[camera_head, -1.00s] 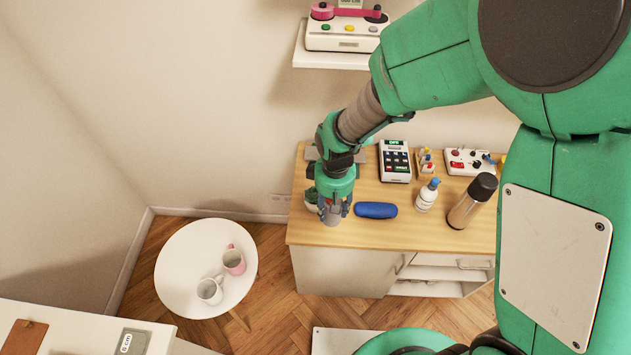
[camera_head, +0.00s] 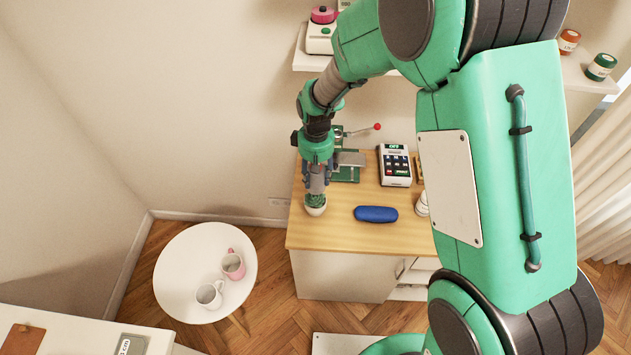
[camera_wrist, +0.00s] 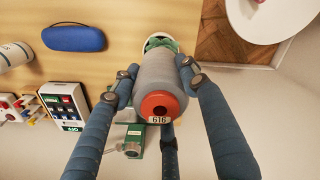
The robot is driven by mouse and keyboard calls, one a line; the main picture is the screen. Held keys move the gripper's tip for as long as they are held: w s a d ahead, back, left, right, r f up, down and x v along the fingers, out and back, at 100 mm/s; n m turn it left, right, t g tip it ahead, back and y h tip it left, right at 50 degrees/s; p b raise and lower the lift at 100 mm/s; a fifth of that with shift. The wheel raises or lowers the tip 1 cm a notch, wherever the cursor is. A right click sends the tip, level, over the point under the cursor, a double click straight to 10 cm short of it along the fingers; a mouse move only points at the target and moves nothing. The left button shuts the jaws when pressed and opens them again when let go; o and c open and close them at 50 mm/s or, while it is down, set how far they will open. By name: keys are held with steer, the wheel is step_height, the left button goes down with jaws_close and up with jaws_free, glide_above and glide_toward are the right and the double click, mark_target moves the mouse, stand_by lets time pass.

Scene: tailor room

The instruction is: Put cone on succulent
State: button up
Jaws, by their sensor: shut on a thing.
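The cone (camera_wrist: 158,85) is grey with an orange end and a "616" label. My gripper (camera_wrist: 160,88) is shut on it, with the blue-grey fingers on both sides, in the wrist view. In the head view my gripper (camera_head: 316,178) hangs over the left part of the wooden cabinet top, and the cone (camera_head: 316,184) shows between its fingers. The succulent (camera_head: 316,203) stands in a white pot right under the cone. In the wrist view the succulent (camera_wrist: 160,40) is partly hidden behind the cone's far end. I cannot tell whether the two touch.
A blue case (camera_head: 376,214) lies right of the succulent. A white round table (camera_head: 190,262) with two mugs is at the left. The cabinet top's front is clear.

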mark_target(315, 182)
steer(key=shift+w+a, duration=0.1)
steer(key=shift+w, duration=0.15)
steer(key=shift+f, duration=1.8)
steer(key=shift+f, duration=0.1)
steer(key=o, duration=1.3)
